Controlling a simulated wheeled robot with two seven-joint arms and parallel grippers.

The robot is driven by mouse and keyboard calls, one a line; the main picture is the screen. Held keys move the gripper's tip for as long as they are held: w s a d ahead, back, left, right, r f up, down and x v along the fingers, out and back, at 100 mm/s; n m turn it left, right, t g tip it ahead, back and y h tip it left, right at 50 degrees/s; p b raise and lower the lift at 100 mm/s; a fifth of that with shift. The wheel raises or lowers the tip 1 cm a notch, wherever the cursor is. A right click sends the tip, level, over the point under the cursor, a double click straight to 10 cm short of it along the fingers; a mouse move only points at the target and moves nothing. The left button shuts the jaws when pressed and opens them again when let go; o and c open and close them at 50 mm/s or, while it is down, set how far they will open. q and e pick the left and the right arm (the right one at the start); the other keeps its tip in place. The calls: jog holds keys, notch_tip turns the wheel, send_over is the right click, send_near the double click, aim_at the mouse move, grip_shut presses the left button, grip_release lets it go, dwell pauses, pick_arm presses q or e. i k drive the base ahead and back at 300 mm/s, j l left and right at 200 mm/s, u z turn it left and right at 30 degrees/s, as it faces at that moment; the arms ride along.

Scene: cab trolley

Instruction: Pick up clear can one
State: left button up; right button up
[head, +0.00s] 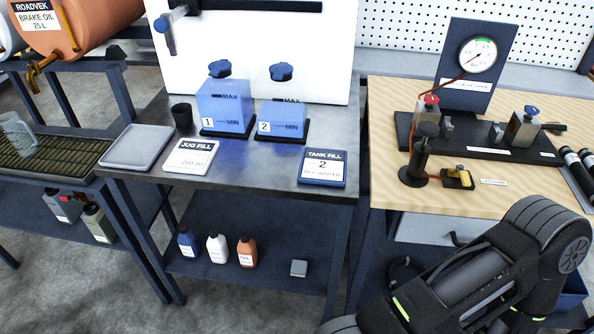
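A clear, blue-tinted container marked 1 (222,103) stands upright on a dark base on the metal table, with MAX and MIN marks and a dark blue knob (220,68) above it. A like container marked 2 (281,119) stands just to its right on its own base. No label reading "can" is legible on either. My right arm shows large at the lower right, but its gripper is out of frame. My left gripper is not in view. Nothing of mine touches the containers.
A JUG FILL card (192,157), a TANK FILL 2 card (323,168), a black cup (182,115) and a grey tray (137,146) share the metal table (255,181). Small bottles (217,248) stand on its lower shelf. A gauge stand (465,65) is on the wooden bench.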

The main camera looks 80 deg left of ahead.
aim_at(94, 217)
jog(key=u, duration=4.3)
